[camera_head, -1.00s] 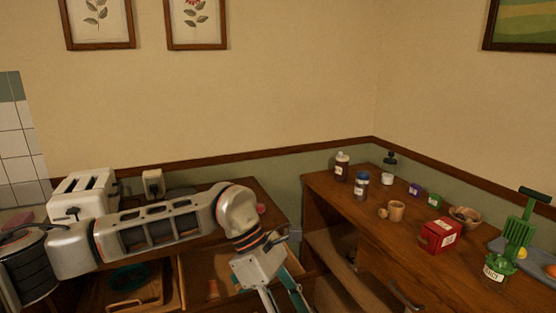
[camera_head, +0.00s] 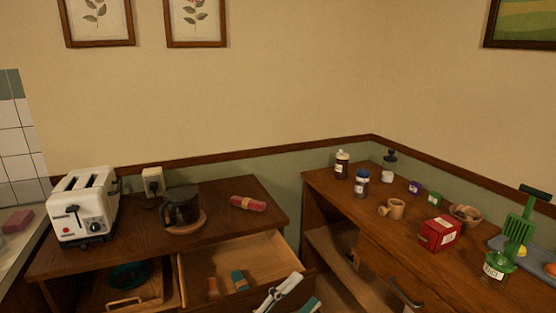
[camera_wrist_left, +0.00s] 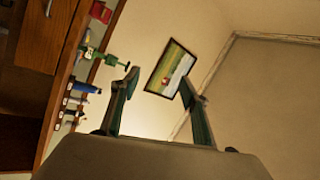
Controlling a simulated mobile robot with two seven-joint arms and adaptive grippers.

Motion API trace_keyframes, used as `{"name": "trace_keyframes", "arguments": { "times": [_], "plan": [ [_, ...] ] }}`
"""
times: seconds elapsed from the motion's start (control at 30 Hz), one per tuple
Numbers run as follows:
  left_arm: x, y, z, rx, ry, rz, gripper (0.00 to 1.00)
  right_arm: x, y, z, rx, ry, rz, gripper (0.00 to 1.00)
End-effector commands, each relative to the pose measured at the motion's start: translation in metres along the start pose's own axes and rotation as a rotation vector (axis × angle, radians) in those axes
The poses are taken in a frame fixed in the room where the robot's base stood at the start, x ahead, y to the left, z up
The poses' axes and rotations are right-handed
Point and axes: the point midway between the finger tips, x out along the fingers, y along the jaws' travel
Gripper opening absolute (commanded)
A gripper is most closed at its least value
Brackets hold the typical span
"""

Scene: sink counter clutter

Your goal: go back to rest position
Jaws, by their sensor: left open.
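My left gripper (camera_head: 286,297) shows only in part at the bottom edge of the head view, in front of the open drawer (camera_head: 262,266). In the left wrist view its two fingers (camera_wrist_left: 160,82) are spread apart with nothing between them, and the picture is turned sideways. Behind the fingers there are the wall and a framed picture (camera_wrist_left: 173,69). My right gripper is not in view.
The left cabinet holds a toaster (camera_head: 88,208), a coffee pot (camera_head: 181,208) and a red rolled item (camera_head: 247,203). The right counter holds jars, a red box (camera_head: 439,234), a wooden bowl (camera_head: 466,213) and a green-handled tool (camera_head: 519,229).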

Motion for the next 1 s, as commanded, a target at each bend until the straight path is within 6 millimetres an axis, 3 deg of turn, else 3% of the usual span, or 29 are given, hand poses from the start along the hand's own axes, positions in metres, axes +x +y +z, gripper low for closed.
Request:
{"name": "trace_keyframes", "arguments": {
  "times": [0.1,0.17,0.3,0.5,0.6,0.73,1.0],
  "plan": [
    [-0.057,0.029,0.050,-0.226,-0.253,0.012,0.45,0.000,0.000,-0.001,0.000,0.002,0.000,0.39],
    [-0.091,0.046,0.073,-0.337,-0.378,0.017,0.45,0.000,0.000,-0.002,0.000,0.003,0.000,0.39],
    [-0.182,0.090,0.109,-0.579,-0.666,0.028,0.45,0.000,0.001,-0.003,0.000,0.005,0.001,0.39],
    [-0.307,0.143,0.119,-0.841,-1.000,0.034,0.45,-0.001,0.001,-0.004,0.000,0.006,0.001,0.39],
    [-0.350,0.158,0.115,-0.920,-1.109,0.032,0.45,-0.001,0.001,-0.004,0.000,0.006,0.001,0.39],
    [-0.380,0.168,0.110,-0.975,-1.185,0.031,0.45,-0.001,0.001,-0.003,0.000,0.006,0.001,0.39],
    [-0.386,0.171,0.109,-0.988,-1.202,0.031,0.45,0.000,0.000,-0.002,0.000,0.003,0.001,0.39]
  ]
}}
